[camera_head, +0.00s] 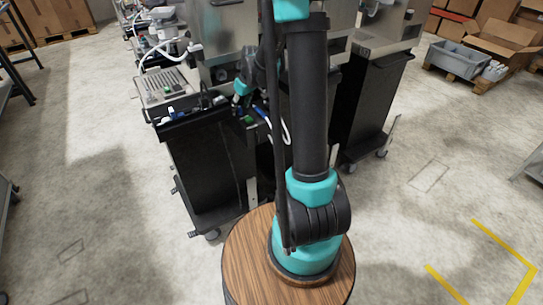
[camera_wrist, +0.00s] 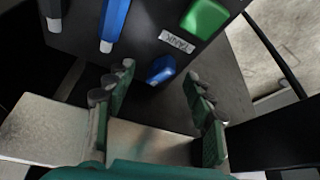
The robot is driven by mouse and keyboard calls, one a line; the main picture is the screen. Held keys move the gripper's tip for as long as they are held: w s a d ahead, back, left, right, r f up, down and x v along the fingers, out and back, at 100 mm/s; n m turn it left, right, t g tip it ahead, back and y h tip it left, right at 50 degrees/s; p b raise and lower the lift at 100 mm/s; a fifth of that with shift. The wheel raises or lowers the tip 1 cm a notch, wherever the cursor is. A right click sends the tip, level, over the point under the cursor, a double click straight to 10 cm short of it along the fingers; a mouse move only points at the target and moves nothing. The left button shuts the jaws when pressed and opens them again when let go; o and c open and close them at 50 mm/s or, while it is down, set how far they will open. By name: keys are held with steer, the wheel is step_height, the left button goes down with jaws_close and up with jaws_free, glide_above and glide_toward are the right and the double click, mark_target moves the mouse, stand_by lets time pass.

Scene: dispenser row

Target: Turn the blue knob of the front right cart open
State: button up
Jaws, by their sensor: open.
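In the wrist view a small blue knob (camera_wrist: 160,70) sits at the lower edge of a black panel (camera_wrist: 150,40). It lies just beyond and between the fingertips of my gripper (camera_wrist: 158,78). The gripper is open, with one finger on each side of the knob; I cannot tell whether either finger touches it. In the head view my arm hides most of the panel and the fingers. A black-bodied cart (camera_head: 212,165) stands in front of my base there, and a second cart (camera_head: 372,95) stands to its right.
A label reading "TANK" (camera_wrist: 177,41) and a green button (camera_wrist: 206,18) are close above the knob. A long blue handle (camera_wrist: 114,22) hangs to its left. A metal surface (camera_wrist: 145,143) lies below the fingers. Open floor (camera_head: 420,190) is at the right.

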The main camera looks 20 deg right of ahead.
steer(key=m+h, duration=0.1)
steer(key=m, duration=0.1)
steer(key=shift+a+m, duration=0.15)
steer(key=shift+m, duration=0.15)
steer(key=shift+s+r+m, duration=0.15)
steer(key=shift+r+m, duration=0.1)
steer(key=shift+m, duration=0.05)
steer(key=s+v, duration=0.1)
steer(key=v, duration=1.6)
steer(key=s+d+f+m, duration=0.1)
steer(key=s+f, duration=0.7)
steer(key=s, duration=0.3)
steer(key=s+d+f+m+h, duration=0.1)
steer(key=s+f+m, duration=0.1)
steer(key=s+f, duration=0.7)
steer(key=s, duration=0.3)
